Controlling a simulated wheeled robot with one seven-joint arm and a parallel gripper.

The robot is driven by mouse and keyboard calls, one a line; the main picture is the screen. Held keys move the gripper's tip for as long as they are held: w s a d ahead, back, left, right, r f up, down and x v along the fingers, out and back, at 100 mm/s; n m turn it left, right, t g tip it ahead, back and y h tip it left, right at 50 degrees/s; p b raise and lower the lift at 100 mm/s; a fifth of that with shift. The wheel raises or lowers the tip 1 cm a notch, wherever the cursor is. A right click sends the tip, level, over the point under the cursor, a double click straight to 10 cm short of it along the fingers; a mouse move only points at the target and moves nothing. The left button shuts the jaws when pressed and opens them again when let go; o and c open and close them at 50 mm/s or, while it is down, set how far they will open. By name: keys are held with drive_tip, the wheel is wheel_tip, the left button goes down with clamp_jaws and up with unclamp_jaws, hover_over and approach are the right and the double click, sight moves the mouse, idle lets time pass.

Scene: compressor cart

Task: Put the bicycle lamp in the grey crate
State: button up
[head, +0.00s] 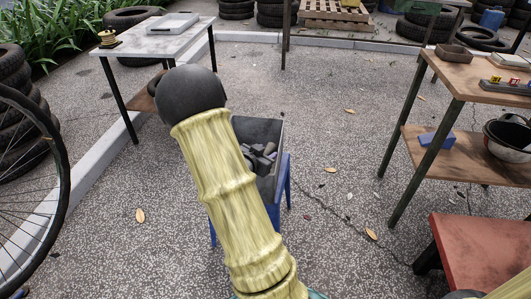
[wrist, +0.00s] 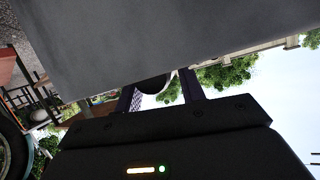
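The grey crate (head: 256,130) stands past the middle of the head view on a blue stand (head: 284,185). Dark grey lumps lie in it, and my arm covers its left part. My gripper (wrist: 157,90) is hidden behind my arm in the head view. In the wrist view its two dark fingers stand apart, partly covered by a large grey surface across the top. A dark round shape with a pale curved edge shows between them; I cannot tell whether it is held or is the bicycle lamp. I cannot make out the bicycle lamp elsewhere.
A bicycle wheel (head: 62,165) stands at the left. A table with a white tray (head: 173,23) is at the back left. A wooden bench (head: 462,78) with a lower shelf and a red-topped table (head: 480,250) are at the right. Paving between crate and bench is clear.

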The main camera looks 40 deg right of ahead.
drive_tip(key=shift+o, duration=1.2)
drive_tip(key=shift+r+p, duration=0.4)
drive_tip(key=shift+r, duration=0.15)
drive_tip(key=p+v, duration=0.4)
drive_tip(key=v, duration=0.8)
